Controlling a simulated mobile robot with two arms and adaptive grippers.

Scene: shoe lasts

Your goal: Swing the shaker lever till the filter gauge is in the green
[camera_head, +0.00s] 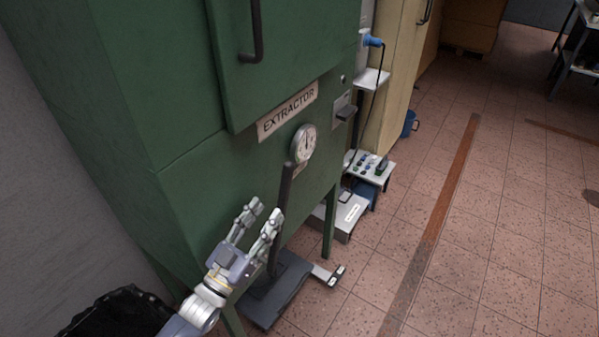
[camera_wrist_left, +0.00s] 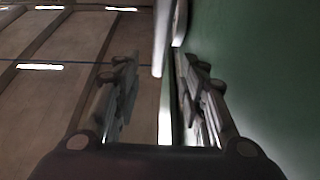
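The shaker lever (camera_head: 287,187) is a dark upright bar, slightly tilted, rising from a grey base in front of the green extractor cabinet (camera_head: 185,190). The round filter gauge (camera_head: 305,143) with a white dial is on the cabinet front, just right of the lever's top. Its needle and any green zone are too small to read. My left gripper (camera_head: 264,213) is open with its fingers pointing up, just left of the lever; I cannot tell whether it touches. In the left wrist view its fingers (camera_wrist_left: 158,90) are apart, with no lever clearly between them. My right gripper is out of view.
An "EXTRACTOR" sign (camera_head: 288,110) and a cabinet door with a dark handle (camera_head: 254,32) are above. A small foot-pedal piece (camera_head: 328,275) juts from the base. A black bin bag (camera_head: 115,315) is at lower left. The tiled floor (camera_head: 490,240) at right is largely clear.

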